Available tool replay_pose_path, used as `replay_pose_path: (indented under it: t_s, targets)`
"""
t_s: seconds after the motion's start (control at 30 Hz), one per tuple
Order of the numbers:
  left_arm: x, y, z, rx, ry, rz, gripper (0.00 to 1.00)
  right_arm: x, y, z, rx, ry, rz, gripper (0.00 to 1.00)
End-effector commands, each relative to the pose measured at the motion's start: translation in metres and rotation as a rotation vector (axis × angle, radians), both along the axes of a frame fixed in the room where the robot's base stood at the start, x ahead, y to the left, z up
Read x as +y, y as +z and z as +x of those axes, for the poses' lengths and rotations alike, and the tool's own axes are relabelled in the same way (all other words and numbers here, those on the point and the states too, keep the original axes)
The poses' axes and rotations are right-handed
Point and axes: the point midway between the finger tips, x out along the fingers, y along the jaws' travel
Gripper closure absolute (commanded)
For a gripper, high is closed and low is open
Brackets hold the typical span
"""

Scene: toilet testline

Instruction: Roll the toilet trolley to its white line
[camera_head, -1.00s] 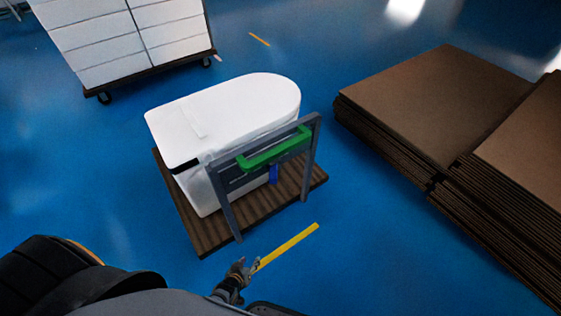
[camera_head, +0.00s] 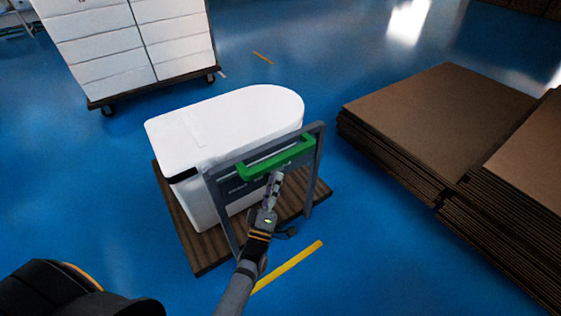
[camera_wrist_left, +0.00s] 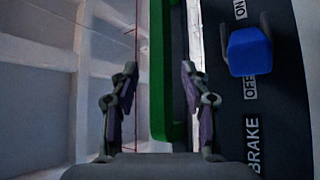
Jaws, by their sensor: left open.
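The toilet trolley has a brown ribbed deck (camera_head: 190,232), a grey upright frame (camera_head: 312,170) and a green handle (camera_head: 278,158). A white toilet-shaped block (camera_head: 235,115) rests on the deck. My left gripper (camera_head: 276,180) is just below the handle, on its near side. In the left wrist view, its open fingers (camera_wrist_left: 159,75) stand either side of the green handle (camera_wrist_left: 167,70), with gaps on both sides. A blue brake knob (camera_wrist_left: 249,52) sits right of the fingers by the ON, OFF and BRAKE lettering. My right gripper is out of view.
A yellow floor line (camera_head: 288,267) lies in front of the trolley. Stacked brown sheets (camera_head: 435,110) stand to the right, and a wheeled rack of white boxes (camera_head: 130,45) at the back left. A short orange mark (camera_head: 262,57) lies behind. Blue floor is clear between them.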

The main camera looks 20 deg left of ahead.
Motion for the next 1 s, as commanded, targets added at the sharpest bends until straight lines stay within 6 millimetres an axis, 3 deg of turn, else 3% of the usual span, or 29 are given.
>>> replay_pose_path:
  t_s: [0.1, 0.3, 0.7, 0.77, 1.0]
  targets:
    - [0.001, 0.009, 0.025, -0.004, 0.0, 0.0, 0.53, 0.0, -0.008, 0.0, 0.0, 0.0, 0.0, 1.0]
    - [0.002, 0.022, 0.057, -0.001, 0.001, 0.001, 0.53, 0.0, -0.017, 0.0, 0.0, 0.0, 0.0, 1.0]
    - [0.003, 0.028, 0.069, 0.002, 0.001, 0.002, 0.53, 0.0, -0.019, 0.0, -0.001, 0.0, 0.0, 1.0]
    - [0.003, 0.028, 0.069, 0.002, 0.001, 0.002, 0.59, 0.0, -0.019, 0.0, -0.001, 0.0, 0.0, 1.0]
    - [0.003, 0.028, 0.069, 0.002, 0.001, 0.002, 0.91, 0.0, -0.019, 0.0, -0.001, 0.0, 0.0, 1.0]
